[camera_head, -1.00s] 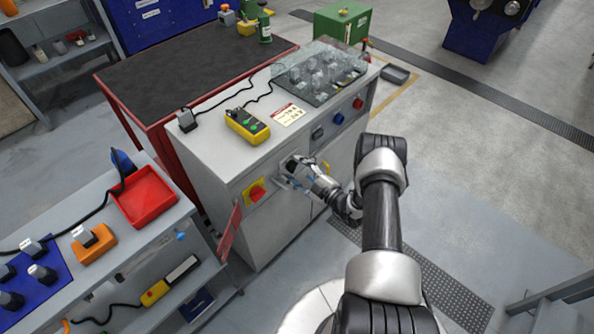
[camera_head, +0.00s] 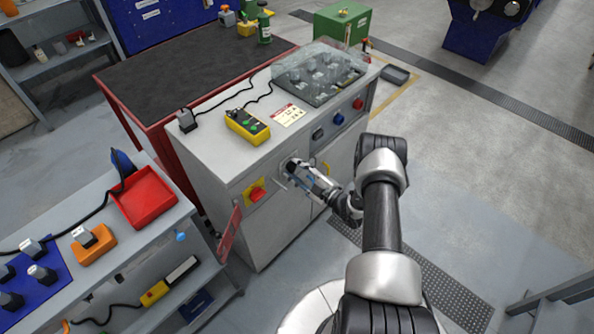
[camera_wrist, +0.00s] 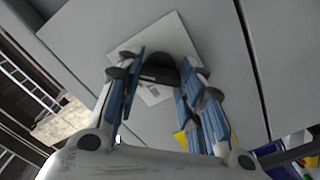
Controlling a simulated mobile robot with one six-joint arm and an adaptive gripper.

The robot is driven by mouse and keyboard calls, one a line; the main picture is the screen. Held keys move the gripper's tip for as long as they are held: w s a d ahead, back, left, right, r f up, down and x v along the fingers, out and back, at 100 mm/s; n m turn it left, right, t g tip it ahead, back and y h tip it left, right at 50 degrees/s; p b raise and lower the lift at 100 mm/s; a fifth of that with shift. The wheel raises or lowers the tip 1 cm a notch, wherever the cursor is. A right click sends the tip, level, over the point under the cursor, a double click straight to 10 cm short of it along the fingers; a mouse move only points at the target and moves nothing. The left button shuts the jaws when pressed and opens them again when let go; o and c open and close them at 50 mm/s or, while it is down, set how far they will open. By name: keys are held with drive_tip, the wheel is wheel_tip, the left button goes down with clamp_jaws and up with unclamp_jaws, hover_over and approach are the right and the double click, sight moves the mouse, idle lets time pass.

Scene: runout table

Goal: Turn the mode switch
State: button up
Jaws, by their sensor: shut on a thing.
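The mode switch shows in the wrist view as a dark round knob (camera_wrist: 158,68) on a pale square plate (camera_wrist: 180,38), mounted on the grey cabinet front. My gripper (camera_wrist: 160,82) is at the knob, with its blue-padded fingers on either side of it, shut on it. In the head view my gripper (camera_head: 292,171) meets the cabinet front (camera_head: 262,222) just right of a red rotary switch on a yellow plate (camera_head: 256,193). There the knob is mostly hidden by my gripper. I cannot read any position mark on it.
A yellow button box (camera_head: 247,126) and a clear cover (camera_head: 320,72) over several parts are on the cabinet top. Blue (camera_head: 338,119) and red (camera_head: 358,104) knobs are farther right on the front. A red tag (camera_head: 230,233) hangs at the left corner.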

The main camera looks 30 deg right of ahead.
drive_tip(key=shift+n, duration=0.3)
drive_tip(key=n+b, duration=0.2)
drive_tip(key=n, duration=0.1)
drive_tip(key=shift+n, duration=0.4)
drive_tip(key=n+b, duration=0.1)
drive_tip(key=n, duration=0.2)
drive_tip(key=shift+n, duration=0.3)
drive_tip(key=n, duration=0.4)
drive_tip(key=shift+n, duration=0.3)
drive_tip(key=n, duration=0.4)
drive_tip(key=shift+n, duration=0.4)
drive_tip(key=o, duration=1.1)
